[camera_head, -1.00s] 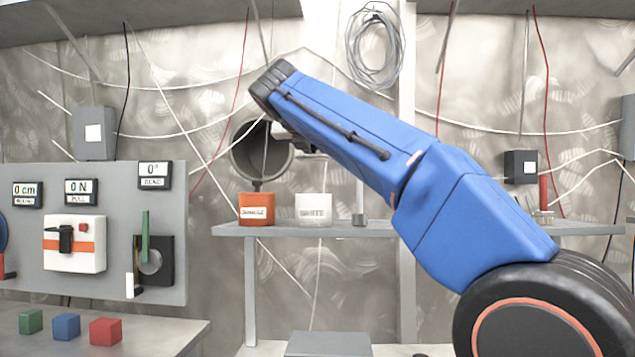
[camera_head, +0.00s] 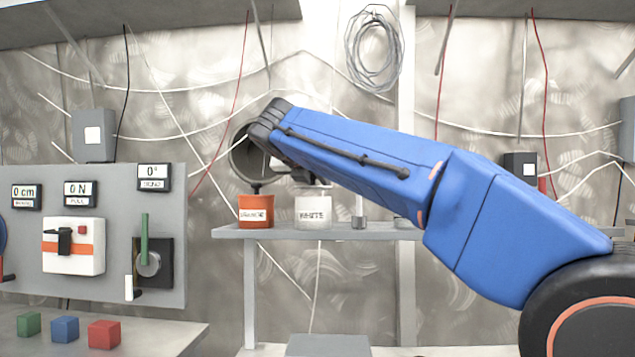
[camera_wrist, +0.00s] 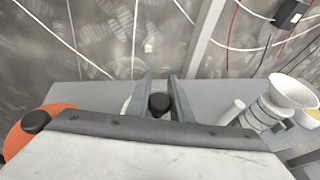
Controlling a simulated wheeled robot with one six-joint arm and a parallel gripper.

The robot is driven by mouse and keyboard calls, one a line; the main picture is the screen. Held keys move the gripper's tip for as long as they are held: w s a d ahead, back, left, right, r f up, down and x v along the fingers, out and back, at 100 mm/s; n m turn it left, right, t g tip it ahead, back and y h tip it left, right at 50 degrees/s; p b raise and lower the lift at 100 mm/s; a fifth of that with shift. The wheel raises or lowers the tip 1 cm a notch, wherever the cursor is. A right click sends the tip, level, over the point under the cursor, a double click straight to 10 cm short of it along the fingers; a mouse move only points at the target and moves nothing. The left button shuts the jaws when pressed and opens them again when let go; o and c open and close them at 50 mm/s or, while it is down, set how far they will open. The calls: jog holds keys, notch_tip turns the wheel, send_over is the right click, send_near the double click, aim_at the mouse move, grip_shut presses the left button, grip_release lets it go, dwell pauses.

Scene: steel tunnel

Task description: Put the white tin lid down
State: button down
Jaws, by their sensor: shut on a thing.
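My gripper (camera_wrist: 160,92) is shut on the black knob (camera_wrist: 160,104) of the white tin lid, with one finger on each side. Only a sliver of white shows beside the left finger in the wrist view; the rest of the lid is hidden by my gripper. The white tin (camera_head: 313,211), labelled WHITE, stands on the shelf in the head view. My wrist is just above it, and my arm hides most of the gripper there. I cannot tell whether the lid touches the tin.
An orange tin (camera_head: 256,211) with a black-knobbed lid stands left of the white tin, and also shows in the wrist view (camera_wrist: 55,112). A white funnel-shaped thing (camera_wrist: 293,92) is farther right.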

jog(key=shift+f, duration=0.6)
jog(key=c, duration=1.6)
grip_release()
jog(key=shift+o, duration=0.2)
jog(key=shift+r, duration=0.6)
jog(key=v, duration=1.2)
